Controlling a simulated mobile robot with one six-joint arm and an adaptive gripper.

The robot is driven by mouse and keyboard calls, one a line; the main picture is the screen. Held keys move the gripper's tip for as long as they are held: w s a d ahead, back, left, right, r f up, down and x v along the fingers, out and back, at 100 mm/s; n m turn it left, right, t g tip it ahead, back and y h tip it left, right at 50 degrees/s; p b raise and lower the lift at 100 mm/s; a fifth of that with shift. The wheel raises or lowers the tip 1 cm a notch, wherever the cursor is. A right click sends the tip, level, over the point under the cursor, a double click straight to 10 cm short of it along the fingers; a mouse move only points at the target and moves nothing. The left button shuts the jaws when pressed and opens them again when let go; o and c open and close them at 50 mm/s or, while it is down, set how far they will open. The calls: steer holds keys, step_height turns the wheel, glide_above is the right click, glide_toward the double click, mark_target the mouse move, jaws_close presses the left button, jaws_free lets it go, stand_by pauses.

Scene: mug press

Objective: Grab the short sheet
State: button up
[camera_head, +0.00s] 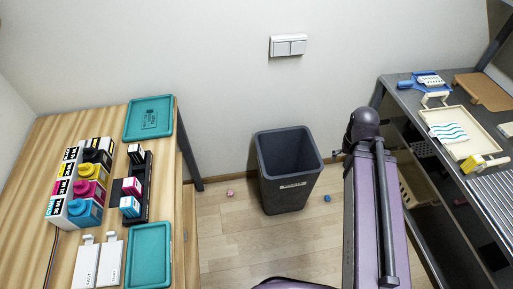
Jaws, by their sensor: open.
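A small white sheet with teal wavy stripes (448,132) lies in a shallow cream tray (477,126) on the dark table at the right. I see no other sheet clearly, so I cannot compare its length. My purple arm rises from the bottom edge, left of this table, and ends in a dark joint near the wall. My gripper cannot be made out; it seems hidden behind the arm.
A yellow-and-white tool (480,162) sits at the tray's near edge, and a brown board (484,91) lies behind. A dark bin (288,170) stands on the floor between the tables. The wooden table (104,126) holds ink bottles (92,190) and teal trays (149,119).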

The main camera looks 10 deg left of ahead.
steer(key=w+a+r+n+p, duration=0.1)
steer(key=a+r+p, duration=0.1)
steer(key=a, duration=0.6)
steer(key=w+a+r+p, duration=0.1)
steer(key=w+a, duration=0.1)
steer(key=a, duration=0.7)
step_height(320, 180, up, 8)
steer(key=n+p, duration=0.4)
steer(key=p, duration=0.4)
glide_above(130, 183)
steer(key=shift+r, duration=0.15)
step_height(130, 183, down, 9)
steer(key=b, duration=0.8)
steer(key=shift+r, duration=0.15)
